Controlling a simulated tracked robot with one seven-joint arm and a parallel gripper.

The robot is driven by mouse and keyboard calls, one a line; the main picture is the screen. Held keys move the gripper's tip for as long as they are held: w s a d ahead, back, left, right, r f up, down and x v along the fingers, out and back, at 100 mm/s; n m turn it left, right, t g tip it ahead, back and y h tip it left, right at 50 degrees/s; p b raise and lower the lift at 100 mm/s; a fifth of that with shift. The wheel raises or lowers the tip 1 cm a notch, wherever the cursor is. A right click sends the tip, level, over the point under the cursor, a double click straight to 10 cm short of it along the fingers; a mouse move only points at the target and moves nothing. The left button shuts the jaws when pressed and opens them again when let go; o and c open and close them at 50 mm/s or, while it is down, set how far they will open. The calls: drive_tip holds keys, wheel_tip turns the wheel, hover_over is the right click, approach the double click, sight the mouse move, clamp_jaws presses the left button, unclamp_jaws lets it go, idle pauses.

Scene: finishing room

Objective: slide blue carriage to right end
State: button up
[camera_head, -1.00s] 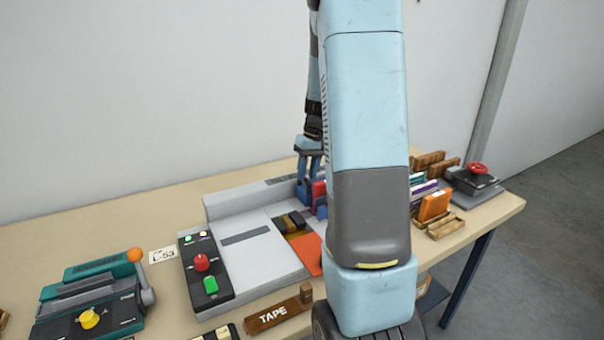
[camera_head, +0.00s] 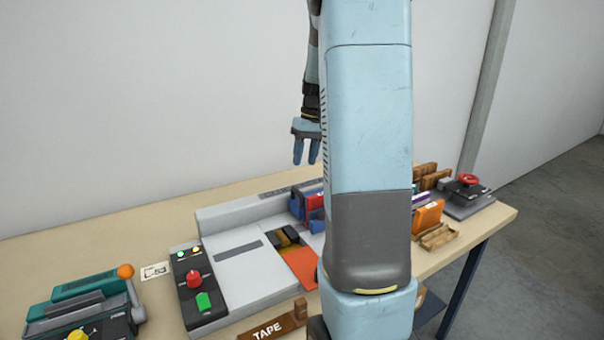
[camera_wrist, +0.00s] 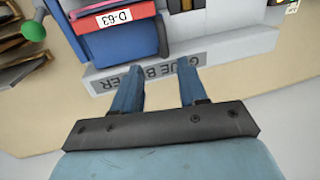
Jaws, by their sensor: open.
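The blue carriage (camera_head: 297,208) sits on the grey glue binder (camera_head: 236,272), partly hidden behind my arm in the head view. A red book lies against it. In the wrist view the carriage (camera_wrist: 118,42) is at the upper left, with the red book (camera_wrist: 113,18) labelled D-63 on it. My gripper (camera_head: 305,163) is raised above the binder's back rail, open and empty, apart from the carriage. In the wrist view its two fingers (camera_wrist: 157,80) point toward the rail's label strip.
A control panel with a red knob (camera_head: 194,279) is on the binder's left. A teal machine (camera_head: 85,306) stands at the left. A wooden TAPE block (camera_head: 272,327) lies in front. Orange books (camera_head: 427,217) and a red-knobbed device (camera_head: 468,186) stand at the right.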

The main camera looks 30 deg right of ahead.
drive_tip(key=r, duration=0.2)
drive_tip(key=d+r, duration=0.1)
drive_tip(key=r, duration=0.1)
drive_tip(key=shift+r, duration=0.25)
drive_tip(key=shift+a, duration=0.1)
drive_tip(key=s+a+r+t+h, duration=0.1)
drive_tip(key=s+a+r+t, duration=0.35)
drive_tip(key=s+a, duration=0.85)
drive_tip(key=s+a+t+h, duration=0.1)
drive_tip(key=s+a, duration=0.7)
drive_tip(key=s, duration=0.3)
drive_tip(key=shift+a+f, duration=0.2)
